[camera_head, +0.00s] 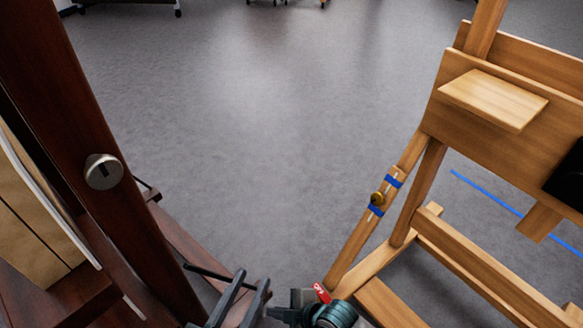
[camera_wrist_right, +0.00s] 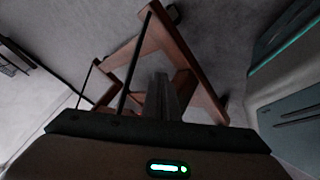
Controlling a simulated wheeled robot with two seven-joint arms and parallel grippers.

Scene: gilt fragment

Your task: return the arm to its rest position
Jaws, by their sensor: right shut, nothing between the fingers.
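My left gripper (camera_head: 244,290) shows at the bottom of the head view, with two dark parallel fingers and a gap between them. It is open, and nothing shows between the fingers. My right gripper (camera_wrist_right: 163,98) shows in the right wrist view, its grey fingers together and empty. A teal and dark part of an arm with a red label (camera_head: 322,292) is at the bottom centre of the head view, close beside the light easel's lower frame. Most of both arms is out of view.
A light wooden easel (camera_head: 440,105) with a small ledge (camera_head: 493,99) stands at right; blue tape holds a brass piece (camera_head: 377,198) on its leg. A dark wooden frame (camera_head: 70,110) with a round knob (camera_head: 104,171) fills the left. Grey floor (camera_head: 260,120) between is clear.

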